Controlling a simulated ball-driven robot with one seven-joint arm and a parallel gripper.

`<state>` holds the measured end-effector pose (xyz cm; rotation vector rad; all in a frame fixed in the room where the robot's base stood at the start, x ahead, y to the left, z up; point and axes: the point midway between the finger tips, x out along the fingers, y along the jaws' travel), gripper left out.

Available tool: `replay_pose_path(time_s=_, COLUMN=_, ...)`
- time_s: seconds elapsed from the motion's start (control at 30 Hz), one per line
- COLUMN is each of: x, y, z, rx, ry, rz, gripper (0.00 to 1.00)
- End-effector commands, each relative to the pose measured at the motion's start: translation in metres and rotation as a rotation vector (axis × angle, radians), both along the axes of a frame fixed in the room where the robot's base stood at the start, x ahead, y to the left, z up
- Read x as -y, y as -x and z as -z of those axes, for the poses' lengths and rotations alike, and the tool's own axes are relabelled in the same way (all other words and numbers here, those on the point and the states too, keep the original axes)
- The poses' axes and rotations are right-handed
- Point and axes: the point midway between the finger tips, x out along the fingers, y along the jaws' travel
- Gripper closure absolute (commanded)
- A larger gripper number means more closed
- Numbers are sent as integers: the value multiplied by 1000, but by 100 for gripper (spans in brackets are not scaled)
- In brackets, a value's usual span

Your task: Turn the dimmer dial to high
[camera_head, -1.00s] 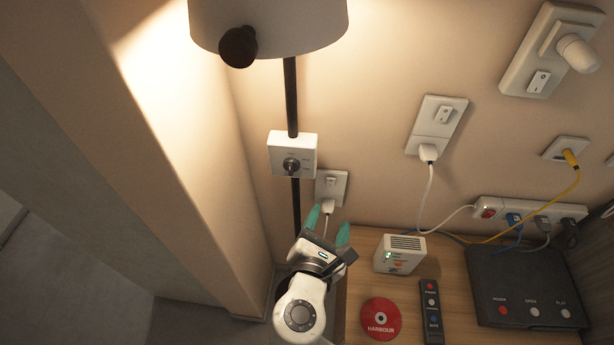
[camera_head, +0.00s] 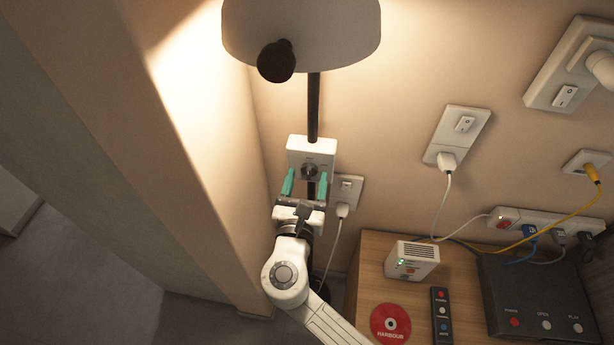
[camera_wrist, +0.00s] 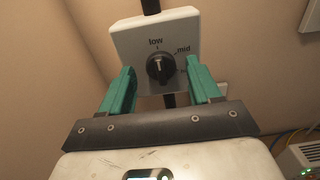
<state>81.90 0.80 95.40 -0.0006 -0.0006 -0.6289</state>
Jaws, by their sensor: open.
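The dimmer dial (camera_wrist: 160,67) is a round black knob on a white box (camera_head: 298,148) on the lamp's dark pole. In the wrist view "low" is printed above the dial and "mid" to its upper right; no "high" label is readable. The dial's pale mark appears to point up toward "low". My gripper (camera_head: 305,183) is open, its two green fingers pointing at the box. In the wrist view the gripper (camera_wrist: 160,77) has one finger either side of the dial, slightly below it, and holds nothing. Contact with the dial cannot be told.
The lamp shade (camera_head: 300,30) hangs above the box. A wall socket with a plug (camera_head: 343,210) is just right of my gripper. A wooden table (camera_head: 375,270) at lower right carries a white device (camera_head: 412,260), red disc (camera_head: 390,323), remote (camera_head: 441,315) and black box (camera_head: 535,290).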

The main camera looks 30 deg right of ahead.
Motion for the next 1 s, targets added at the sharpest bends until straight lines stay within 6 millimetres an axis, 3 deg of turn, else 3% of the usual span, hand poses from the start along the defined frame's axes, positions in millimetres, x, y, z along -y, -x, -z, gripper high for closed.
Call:
replay_pose_path(time_s=0.4, x=5, y=-7, z=0, rx=-1, ry=-1, rz=-1, gripper=38)
replay_pose_path(time_s=1.0, x=5, y=-7, z=0, rx=-1, ry=-1, rz=-1, gripper=92)
